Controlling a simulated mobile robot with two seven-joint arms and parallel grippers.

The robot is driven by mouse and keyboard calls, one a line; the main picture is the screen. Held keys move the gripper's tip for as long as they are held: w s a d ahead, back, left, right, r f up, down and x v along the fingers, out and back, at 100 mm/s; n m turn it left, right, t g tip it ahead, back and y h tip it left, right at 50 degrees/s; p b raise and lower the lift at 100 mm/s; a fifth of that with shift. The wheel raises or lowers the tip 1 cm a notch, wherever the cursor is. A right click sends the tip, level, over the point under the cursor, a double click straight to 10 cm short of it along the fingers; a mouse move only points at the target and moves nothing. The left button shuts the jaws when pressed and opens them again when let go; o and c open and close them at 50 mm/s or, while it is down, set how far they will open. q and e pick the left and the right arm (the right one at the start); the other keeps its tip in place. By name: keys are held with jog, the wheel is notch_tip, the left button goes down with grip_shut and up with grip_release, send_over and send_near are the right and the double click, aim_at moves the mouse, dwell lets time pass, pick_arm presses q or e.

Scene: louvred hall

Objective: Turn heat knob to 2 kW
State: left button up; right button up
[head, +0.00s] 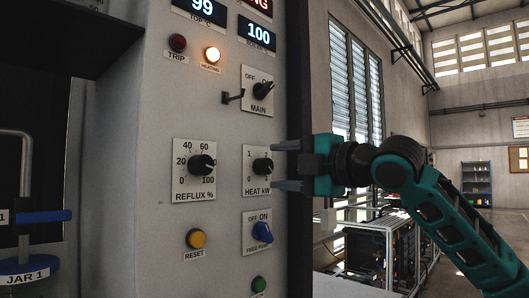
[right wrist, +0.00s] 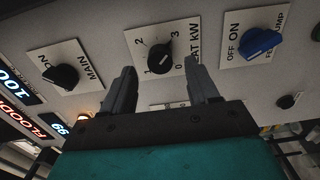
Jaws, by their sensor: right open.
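The black heat knob (head: 262,166) sits on a white plate marked "HEAT kW" on the grey panel. In the right wrist view the knob (right wrist: 159,58) shows with the figures 0 to 3 around it; I cannot tell surely which figure its pointer marks. My right gripper (head: 277,166) comes from the right, open, its fingers level with the top and bottom of the heat plate. In the right wrist view the gripper's fingers (right wrist: 160,72) stand apart on either side below the knob, with nothing between them. My left gripper is not in view.
Around the heat knob are the main switch (head: 262,90), the reflux knob (head: 202,163), the blue feed pump switch (head: 261,232) and the yellow reset button (head: 195,239). The heating lamp (head: 212,54) is lit. A small bracket (head: 232,97) sticks out beside the main switch.

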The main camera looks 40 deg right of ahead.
aim_at(268, 166)
jog(key=w+p, duration=0.2)
jog(key=w, duration=0.1)
jog(key=shift+a, duration=0.1)
jog(key=shift+r, duration=0.1)
jog(key=shift+w+p, duration=0.35)
jog(key=shift+p, duration=0.05)
jog(key=c, duration=0.9)
grip_shut()
